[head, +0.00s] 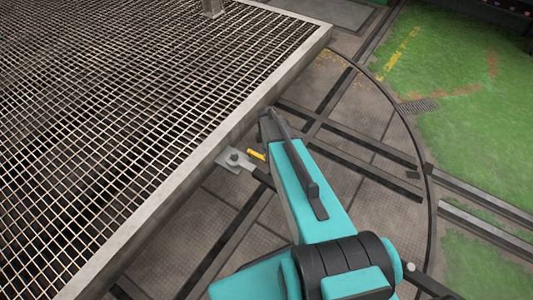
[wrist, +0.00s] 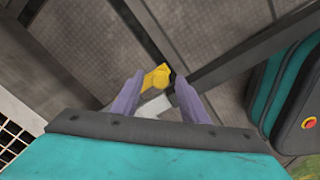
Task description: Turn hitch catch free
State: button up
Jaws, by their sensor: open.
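The yellow hitch catch (head: 257,154) is a short bar beside a grey hitch plate (head: 231,163) at the edge of the mesh-topped wagon. In the wrist view the catch (wrist: 157,77) shows between the tips of my gripper (wrist: 160,83), with a dark part just to its right. My gripper is open, with one purple-grey finger on each side of the catch. I cannot tell whether either finger touches it. In the head view my teal arm hides the fingers.
The wagon's mesh deck (head: 120,90) fills the left, its metal rim (head: 190,165) close to my arm. Dark rails (head: 350,143) cross the round turntable floor (head: 365,110). Green grass (head: 455,70) lies beyond at the right.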

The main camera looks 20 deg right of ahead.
notch_tip(320, 180, up, 14)
jog(key=shift+f, duration=0.15)
dwell(0.6)
jog(key=shift+a, duration=0.1)
dwell(0.4)
jog(key=s+a+f+g+p, duration=0.1)
jog(key=s+a+f+p, duration=0.1)
jog(key=s+a+f, duration=0.4)
jog(key=s+a+f+g+p, duration=0.2)
jog(key=s+a+f, duration=0.2)
jog(key=s, duration=0.4)
jog(key=s+a+f+m+g+p, duration=0.1)
jog(key=s+a+m, duration=0.1)
jog(key=s+m, duration=0.6)
jog(key=s+a+f+m+g+p, duration=0.1)
jog(key=s+m, duration=0.6)
jog(key=s, duration=0.7)
jog(key=shift+s+a+f+m+p, duration=0.15)
jog(key=shift+a+f+m+p, duration=0.25)
jog(key=shift+a, duration=0.55)
